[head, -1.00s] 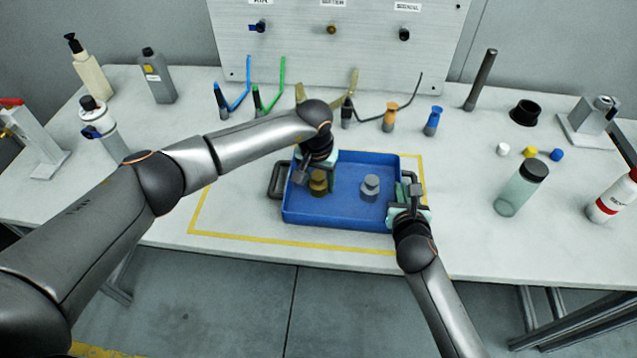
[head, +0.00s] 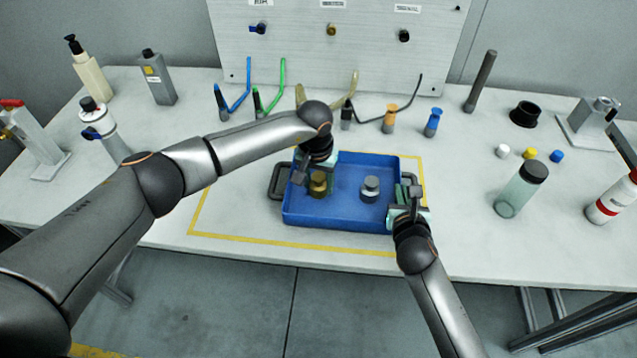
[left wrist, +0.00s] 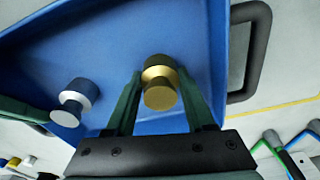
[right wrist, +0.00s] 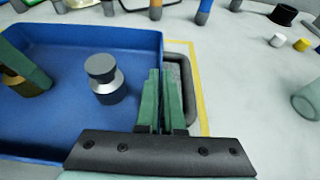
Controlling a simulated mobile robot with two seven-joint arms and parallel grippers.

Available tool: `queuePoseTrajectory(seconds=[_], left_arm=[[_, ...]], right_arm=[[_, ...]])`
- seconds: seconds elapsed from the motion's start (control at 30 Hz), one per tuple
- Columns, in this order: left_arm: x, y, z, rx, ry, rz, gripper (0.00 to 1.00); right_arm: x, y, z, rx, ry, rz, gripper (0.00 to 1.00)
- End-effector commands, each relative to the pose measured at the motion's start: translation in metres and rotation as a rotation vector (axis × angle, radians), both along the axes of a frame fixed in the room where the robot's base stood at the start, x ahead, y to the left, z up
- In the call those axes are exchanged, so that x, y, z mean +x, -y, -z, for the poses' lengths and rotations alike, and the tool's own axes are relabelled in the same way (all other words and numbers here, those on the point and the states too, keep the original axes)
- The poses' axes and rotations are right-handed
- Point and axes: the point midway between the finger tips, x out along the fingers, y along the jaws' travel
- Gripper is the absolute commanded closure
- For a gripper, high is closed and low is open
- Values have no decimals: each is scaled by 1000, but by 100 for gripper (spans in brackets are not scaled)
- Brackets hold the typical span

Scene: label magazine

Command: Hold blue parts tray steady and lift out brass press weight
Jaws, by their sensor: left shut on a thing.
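The blue parts tray (head: 340,221) lies on the table inside a yellow outline, with a dark handle at each side. The brass press weight (head: 318,184) is in its left part and shows in the left wrist view (left wrist: 158,80). My left gripper (left wrist: 160,85) reaches down into the tray and is shut on the weight, a finger on each side. My right gripper (right wrist: 163,72) is at the tray's right wall by the handle (right wrist: 183,95). Its fingers are nearly together, with the thin wall apparently between them. Whether the weight touches the tray floor is unclear.
A grey metal weight (head: 370,189) stands in the tray's right part. Behind the tray are several tools and a grey panel. The table in front of the tray is clear.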

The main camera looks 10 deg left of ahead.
Motion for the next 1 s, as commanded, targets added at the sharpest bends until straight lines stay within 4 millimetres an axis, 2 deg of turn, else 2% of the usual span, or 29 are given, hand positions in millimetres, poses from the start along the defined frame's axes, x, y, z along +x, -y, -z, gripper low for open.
queuePoseTrajectory(seconds=[0.13,0.4,0.53,0.7,0.93,1.0], left_arm=[[2,0,-18,-1,5,1,100],[2,0,-72,-1,6,1,100],[1,0,-90,0,5,1,100],[0,0,-100,-1,2,0,100],[0,0,-100,-1,2,0,100],[0,0,-100,-1,2,0,100]], right_arm=[[-1,-1,1,1,-2,-2,100],[-1,-1,1,1,-2,-2,100],[-1,-1,1,1,-2,-2,100],[-1,-1,1,1,-2,-2,100],[-1,-1,1,1,-2,-2,100],[-1,-1,1,1,-2,-2,87]])
